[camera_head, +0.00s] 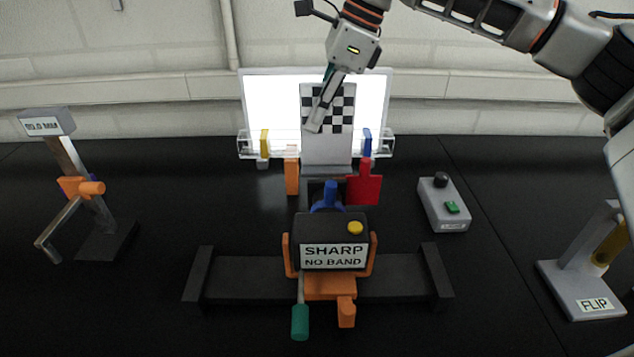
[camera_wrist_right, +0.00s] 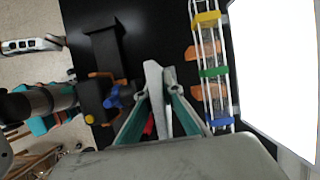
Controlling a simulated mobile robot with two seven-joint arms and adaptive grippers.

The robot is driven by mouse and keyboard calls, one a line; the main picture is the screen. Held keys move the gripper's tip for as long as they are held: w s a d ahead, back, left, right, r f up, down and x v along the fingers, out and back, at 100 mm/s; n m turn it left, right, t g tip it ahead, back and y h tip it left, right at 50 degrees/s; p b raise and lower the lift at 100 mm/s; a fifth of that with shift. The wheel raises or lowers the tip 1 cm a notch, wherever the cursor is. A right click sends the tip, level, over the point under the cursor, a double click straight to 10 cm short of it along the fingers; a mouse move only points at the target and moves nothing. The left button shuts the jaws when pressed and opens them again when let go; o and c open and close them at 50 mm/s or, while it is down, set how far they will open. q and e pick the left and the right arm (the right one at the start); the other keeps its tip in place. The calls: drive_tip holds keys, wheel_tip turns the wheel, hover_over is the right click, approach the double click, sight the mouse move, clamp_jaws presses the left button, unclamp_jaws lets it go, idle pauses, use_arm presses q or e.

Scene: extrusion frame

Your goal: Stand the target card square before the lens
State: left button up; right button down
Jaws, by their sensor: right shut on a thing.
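The target card (camera_head: 341,108) has a black and white checkerboard on its upper part and a plain grey lower part. It stands about upright in front of the bright panel, behind the dark camera box (camera_head: 331,228). My right gripper (camera_head: 317,118) comes down from above and is shut on the card, its fingers covering the left side of the pattern. In the right wrist view the card (camera_wrist_right: 155,88) shows almost edge-on between the teal-lined fingers (camera_wrist_right: 158,118). Whether the card's foot touches its support is unclear.
A lit white panel (camera_head: 377,98) with a clear rack (camera_head: 247,147) stands behind the card. A red paddle (camera_head: 364,188) and an orange piece (camera_head: 292,176) flank the lane. A grey switch box (camera_head: 443,205), FLIP stand (camera_head: 585,290) and left post stand (camera_head: 100,240) lie farther out.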

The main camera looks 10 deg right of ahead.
sight(316, 176)
wheel_tip(316, 176, down, 14)
drive_tip(key=shift+w+r, duration=0.1)
idle(0.4)
drive_tip(key=c, duration=2.5)
unclamp_jaws()
drive_tip(key=shift+f, duration=0.2)
drive_tip(key=shift+o, duration=1.4)
drive_tip(key=shift+r, duration=0.15)
drive_tip(key=v, duration=1.2)
